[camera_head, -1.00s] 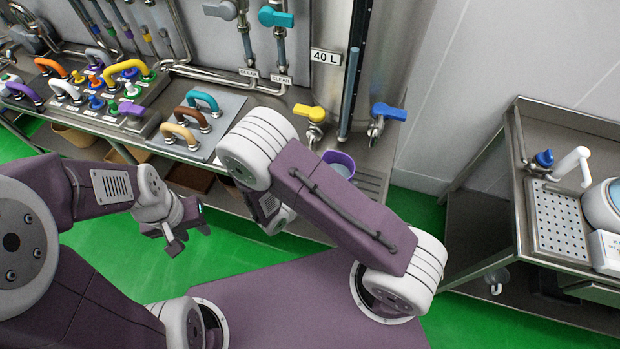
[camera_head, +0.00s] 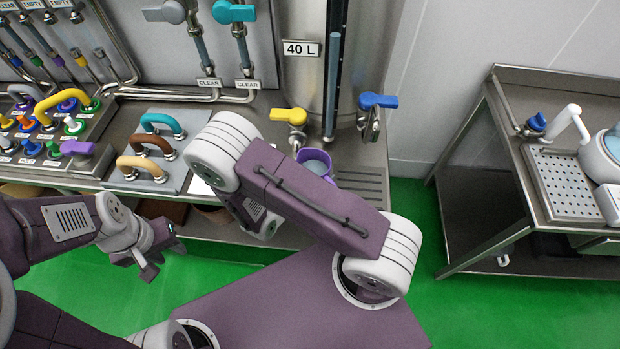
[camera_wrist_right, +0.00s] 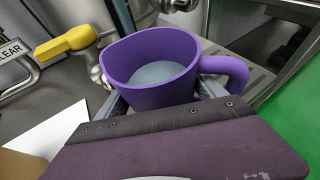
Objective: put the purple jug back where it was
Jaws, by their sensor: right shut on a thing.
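The purple jug (camera_head: 318,158) shows behind my right arm in the head view, by the yellow-handled tap of the steel tank. In the right wrist view the jug (camera_wrist_right: 150,88) looks upright, with its handle to the right and a pale grey-blue surface inside. My right gripper (camera_wrist_right: 163,98) is shut on the jug's body, with fingers at both sides. In the head view my right arm hides this gripper and the jug's lower part. I cannot tell whether the jug touches the counter. My left gripper (camera_head: 162,262) looks open and empty, in front of the counter's edge.
A sink table (camera_head: 508,128) stands far right, beyond green floor.

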